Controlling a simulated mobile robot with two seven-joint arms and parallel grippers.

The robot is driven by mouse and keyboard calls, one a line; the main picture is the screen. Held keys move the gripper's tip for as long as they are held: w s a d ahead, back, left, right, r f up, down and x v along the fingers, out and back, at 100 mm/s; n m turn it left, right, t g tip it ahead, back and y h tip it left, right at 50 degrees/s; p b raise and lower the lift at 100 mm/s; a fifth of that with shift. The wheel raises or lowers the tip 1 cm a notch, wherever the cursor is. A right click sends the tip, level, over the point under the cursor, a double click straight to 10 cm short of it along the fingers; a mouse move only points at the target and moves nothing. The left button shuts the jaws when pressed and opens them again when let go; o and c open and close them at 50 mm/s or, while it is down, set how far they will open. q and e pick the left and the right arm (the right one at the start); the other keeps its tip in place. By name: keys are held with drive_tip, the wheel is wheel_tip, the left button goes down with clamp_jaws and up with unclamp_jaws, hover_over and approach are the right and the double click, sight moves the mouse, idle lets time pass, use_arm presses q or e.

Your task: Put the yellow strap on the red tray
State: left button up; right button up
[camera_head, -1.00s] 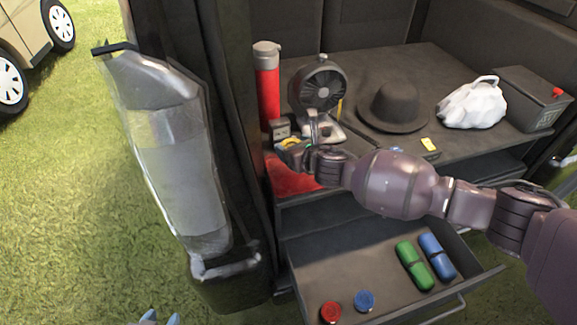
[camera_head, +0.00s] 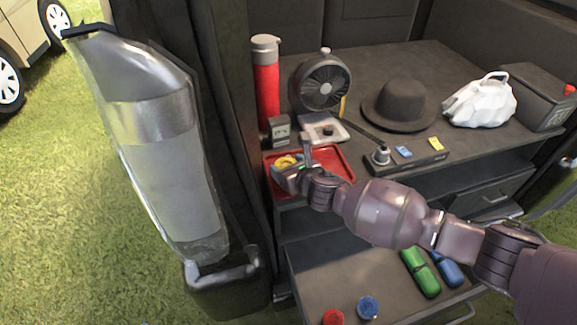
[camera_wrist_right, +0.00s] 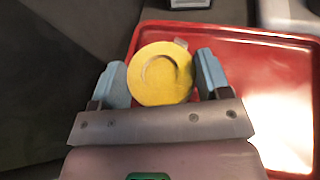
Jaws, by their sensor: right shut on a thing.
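The yellow strap (camera_wrist_right: 160,78) is a round yellow coil. In the right wrist view it sits between the two blue fingertips of my right gripper (camera_wrist_right: 160,85), which is shut on it. The red tray (camera_wrist_right: 262,45) lies beneath and to the right of the strap. In the head view the strap (camera_head: 287,161) and my right gripper (camera_head: 297,172) are over the left part of the red tray (camera_head: 338,160). I cannot tell whether the strap touches the tray. My left gripper is not in view.
Behind the tray are a red bottle (camera_head: 266,85), a fan (camera_head: 322,82) and a kitchen scale (camera_head: 325,130). A black hat (camera_head: 399,105) and a white bag (camera_head: 480,101) stand further right. An open drawer (camera_head: 340,275) below holds green and blue rolls and small caps.

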drive_tip(key=o, duration=1)
drive_tip(key=shift+r, duration=0.1)
drive_tip(key=shift+s+d+r, duration=0.15)
drive_tip(key=p+v, duration=0.1)
drive_tip(key=v, duration=0.3)
drive_tip(key=p+v, duration=0.1)
drive_tip(key=v, duration=0.1)
drive_tip(key=shift+r+p, duration=0.3)
drive_tip(key=v, duration=0.1)
drive_tip(key=p+v, duration=0.1)
drive_tip(key=v, duration=0.3)
drive_tip(key=shift+s+d+f, duration=0.15)
drive_tip(key=shift+s+f, duration=0.1)
drive_tip(key=shift+f, duration=0.05)
